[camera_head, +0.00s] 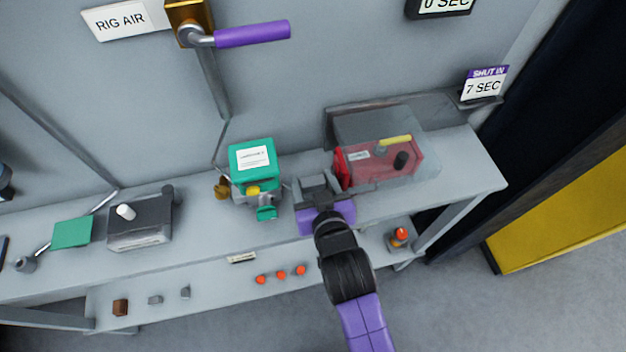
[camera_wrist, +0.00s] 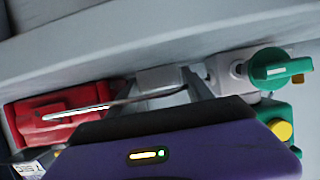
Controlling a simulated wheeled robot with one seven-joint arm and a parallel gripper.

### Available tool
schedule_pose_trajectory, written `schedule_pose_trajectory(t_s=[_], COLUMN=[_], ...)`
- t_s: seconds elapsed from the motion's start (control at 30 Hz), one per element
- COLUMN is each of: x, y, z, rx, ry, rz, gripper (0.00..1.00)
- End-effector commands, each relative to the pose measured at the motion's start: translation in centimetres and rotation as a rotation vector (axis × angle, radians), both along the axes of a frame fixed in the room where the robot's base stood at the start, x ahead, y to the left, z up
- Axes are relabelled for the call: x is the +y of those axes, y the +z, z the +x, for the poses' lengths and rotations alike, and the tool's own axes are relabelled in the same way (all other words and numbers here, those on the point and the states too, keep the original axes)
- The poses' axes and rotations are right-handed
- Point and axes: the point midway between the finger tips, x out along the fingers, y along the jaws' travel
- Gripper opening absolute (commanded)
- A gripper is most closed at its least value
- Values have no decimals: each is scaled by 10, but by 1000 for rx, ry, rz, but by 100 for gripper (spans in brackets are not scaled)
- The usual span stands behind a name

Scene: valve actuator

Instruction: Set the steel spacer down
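My gripper (camera_head: 318,190) is over the bench between the green-topped unit and the red box. In the wrist view a plain light-grey block, apparently the steel spacer (camera_wrist: 160,79), sits between my two fingers and seems to touch both. In the head view the spacer is hard to tell from my grey fingers. A thin metal rod crosses the wrist view in front of the block. Whether the block touches a surface beneath cannot be told.
The green-topped unit (camera_head: 253,160) stands left of my gripper. The red box (camera_head: 385,165) under a clear cover stands close on its right. A dark grey box (camera_head: 140,218) is farther left. The lower shelf (camera_head: 210,297) holds small blocks and several orange caps.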

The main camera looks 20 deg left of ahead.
Motion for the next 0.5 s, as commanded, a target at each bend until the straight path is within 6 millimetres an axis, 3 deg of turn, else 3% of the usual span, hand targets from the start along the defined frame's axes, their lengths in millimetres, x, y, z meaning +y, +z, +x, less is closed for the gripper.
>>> schedule_pose_trajectory(t_s=[0.27,0.5], x=[-2,-21], y=[4,18], z=[-3,-35], rx=[-1,0], ry=[0,1], rz=[1,0], gripper=[59,59])
